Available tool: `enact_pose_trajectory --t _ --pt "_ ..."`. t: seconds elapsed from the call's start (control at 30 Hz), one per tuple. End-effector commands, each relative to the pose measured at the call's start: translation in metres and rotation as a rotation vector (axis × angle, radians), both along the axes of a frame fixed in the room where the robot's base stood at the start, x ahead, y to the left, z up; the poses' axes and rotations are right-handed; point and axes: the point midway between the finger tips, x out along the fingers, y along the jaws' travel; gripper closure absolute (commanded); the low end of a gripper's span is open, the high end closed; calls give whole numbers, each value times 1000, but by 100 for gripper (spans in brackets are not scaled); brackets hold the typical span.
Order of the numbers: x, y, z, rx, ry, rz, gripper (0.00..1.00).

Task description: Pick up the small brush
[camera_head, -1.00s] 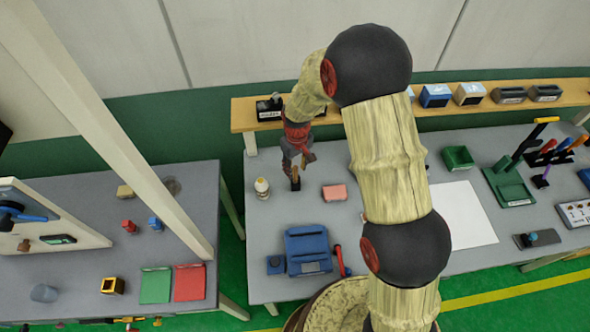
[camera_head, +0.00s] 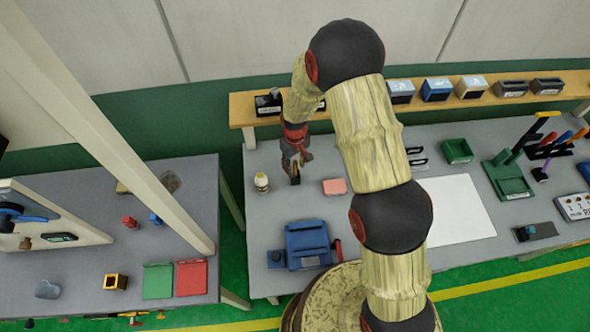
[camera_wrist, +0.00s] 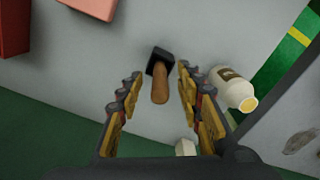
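The small brush (camera_wrist: 160,83) has a brown wooden handle and a black head. In the wrist view its handle points towards my gripper. My gripper (camera_wrist: 158,78) is open, with one finger on each side of the brush and visible gaps to both. In the head view my gripper (camera_head: 292,167) is over the left rear of the grey table, just above the brush. Only the dark lower part of the brush (camera_head: 295,180) shows there; the gripper hides most of the handle.
A white bottle (camera_head: 261,183) stands left of the brush, near the right finger in the wrist view (camera_wrist: 232,88). A pink block (camera_head: 335,187) lies to the right. A blue bin (camera_head: 307,246) is in front. A wooden shelf (camera_head: 247,110) runs behind.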

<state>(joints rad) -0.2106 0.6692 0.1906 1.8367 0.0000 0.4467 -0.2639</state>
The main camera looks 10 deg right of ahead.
Motion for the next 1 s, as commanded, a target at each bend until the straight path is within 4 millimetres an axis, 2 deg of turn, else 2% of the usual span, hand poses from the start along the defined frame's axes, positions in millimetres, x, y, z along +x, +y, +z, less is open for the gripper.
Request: enact_pose_trajectory --t 0.2,0.5,1.0 --pt "0 0 -23 0 -1 0 64" --pt "0 0 -26 0 -2 0 64" --pt "0 0 -25 0 -2 0 93"
